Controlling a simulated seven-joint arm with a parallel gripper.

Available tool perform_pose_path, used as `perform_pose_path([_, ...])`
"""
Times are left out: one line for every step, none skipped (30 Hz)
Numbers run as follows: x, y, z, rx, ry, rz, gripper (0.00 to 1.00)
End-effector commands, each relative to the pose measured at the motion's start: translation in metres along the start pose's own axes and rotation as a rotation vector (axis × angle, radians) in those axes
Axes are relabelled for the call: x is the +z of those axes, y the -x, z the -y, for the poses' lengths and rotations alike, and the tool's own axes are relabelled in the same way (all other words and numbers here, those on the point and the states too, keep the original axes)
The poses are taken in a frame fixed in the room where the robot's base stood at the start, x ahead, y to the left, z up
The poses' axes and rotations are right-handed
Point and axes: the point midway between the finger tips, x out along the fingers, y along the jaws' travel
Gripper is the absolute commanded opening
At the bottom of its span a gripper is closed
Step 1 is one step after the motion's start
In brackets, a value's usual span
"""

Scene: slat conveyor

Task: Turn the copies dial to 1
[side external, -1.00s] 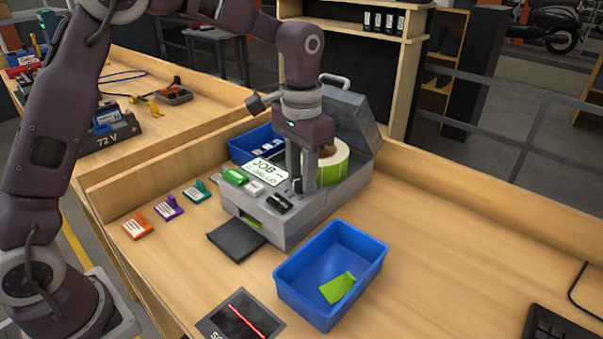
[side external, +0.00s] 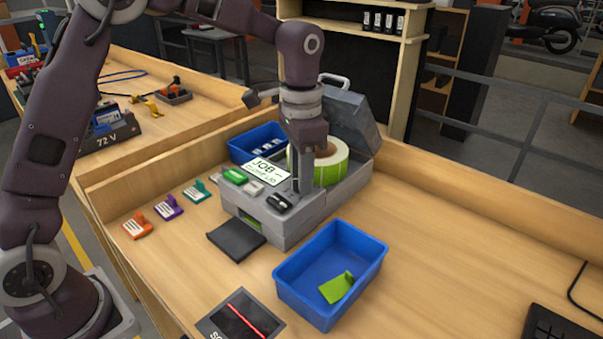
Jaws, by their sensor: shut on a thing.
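The grey label printer (side external: 315,215) stands on the wooden bench with its lid raised and a green label roll (side external: 328,172) inside. My gripper (side external: 302,189) points straight down at the printer's top front panel, to the right of the JOB card (side external: 265,172). Its fingers are closed around the copies dial, which they hide. I cannot read the dial's number or pointer.
A green button (side external: 236,176) and a dark control (side external: 279,202) sit on the panel near my fingers. A blue bin (side external: 375,262) with a green label stands in front. Orange, purple and teal tags lie at the left.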

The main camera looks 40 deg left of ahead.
Motion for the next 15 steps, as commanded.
perform_pose_path([-0.0009,0.0014,0.0003,-0.001,0.0,-0.005,0.0])
perform_pose_path([-0.0009,0.0014,0.0003,-0.001,0.0,-0.005,0.0])
perform_pose_path([-0.0009,0.0014,0.0003,-0.002,0.0,-0.005,0.0])
perform_pose_path([-0.0009,0.0014,0.0003,-0.002,0.0,-0.005,0.0])
perform_pose_path([-0.001,0.0015,0.0003,-0.002,0.001,-0.005,0.0])
perform_pose_path([-0.0009,0.0015,0.0003,-0.002,0.001,-0.005,0.36])
perform_pose_path([-0.0008,0.0014,0.0002,-0.002,0.001,-0.004,0.41])
perform_pose_path([-0.0008,0.0013,0.0002,-0.001,0.001,-0.004,0.47])
perform_pose_path([-0.0007,0.0011,0.0002,-0.001,0.001,-0.004,0.5])
perform_pose_path([-0.0006,0.001,0.0002,-0.001,0.001,-0.003,0.5])
perform_pose_path([-0.0006,0.0009,0.0001,-0.001,0.001,-0.003,0.5])
perform_pose_path([-0.0005,0.0008,0.0001,-0.001,0.001,-0.003,0.5])
perform_pose_path([-0.0005,0.0007,0.0001,-0.001,0.001,-0.002,0.5])
perform_pose_path([-0.0004,0.0006,0.0001,-0.001,0.001,-0.002,0.5])
perform_pose_path([-0.0004,0.0006,0.0001,-0.001,0.001,-0.002,0.5])
